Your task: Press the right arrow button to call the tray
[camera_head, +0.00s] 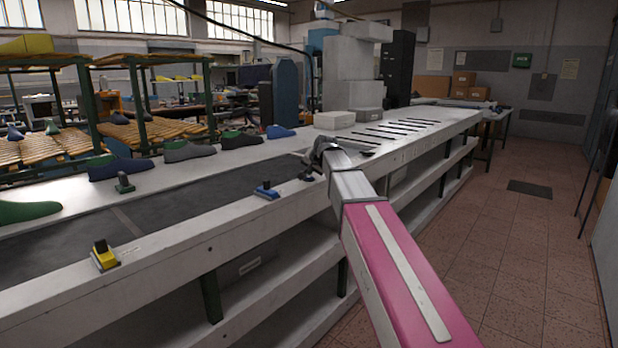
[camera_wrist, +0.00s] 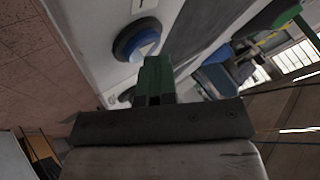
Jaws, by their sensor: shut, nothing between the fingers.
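In the wrist view, a round blue button (camera_wrist: 138,40) with a pale triangular mark sits in a dark ring on a white surface. A second dark round piece (camera_wrist: 124,96) shows below it, partly hidden by my gripper. My gripper (camera_wrist: 155,84) has its green fingers shut and empty, with their tips beside the blue button; whether they touch it I cannot tell. In the head view, my gripper (camera_head: 309,172) is low over the near edge of the long white bench (camera_head: 255,212). I cannot make out the arrow buttons there.
A box (camera_head: 334,120) stands farther along.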

